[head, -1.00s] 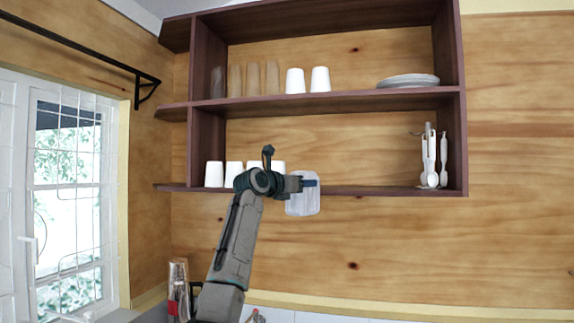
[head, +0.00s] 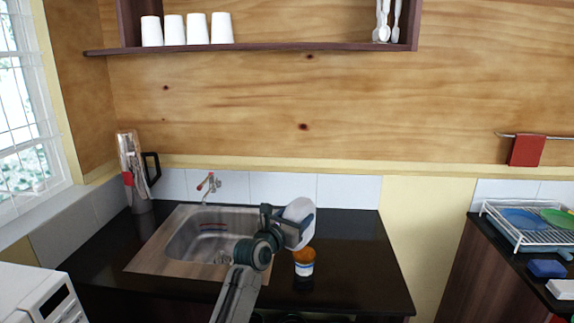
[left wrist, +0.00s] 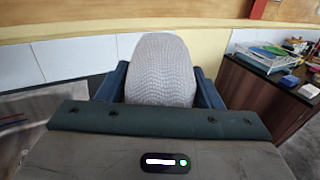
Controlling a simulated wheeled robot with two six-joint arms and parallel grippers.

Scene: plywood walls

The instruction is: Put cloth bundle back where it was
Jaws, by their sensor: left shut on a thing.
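The cloth bundle is a pale grey-white, rounded, woven-looking thing. In the head view the cloth bundle (head: 299,210) is above the dark counter, to the right of the sink. My left gripper (head: 300,226) is shut on it. In the left wrist view the bundle (left wrist: 161,70) stands up between the two blue fingers of my left gripper (left wrist: 160,85), and its lower part is hidden. My right gripper is in neither view.
A jar with an orange top (head: 303,262) stands on the counter (head: 350,265) close below the gripper. The sink (head: 200,240) and tap (head: 208,184) are to the left. A dish rack (head: 530,225) is at right. The shelf (head: 270,49) holds white cups (head: 198,30). The counter's right part is clear.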

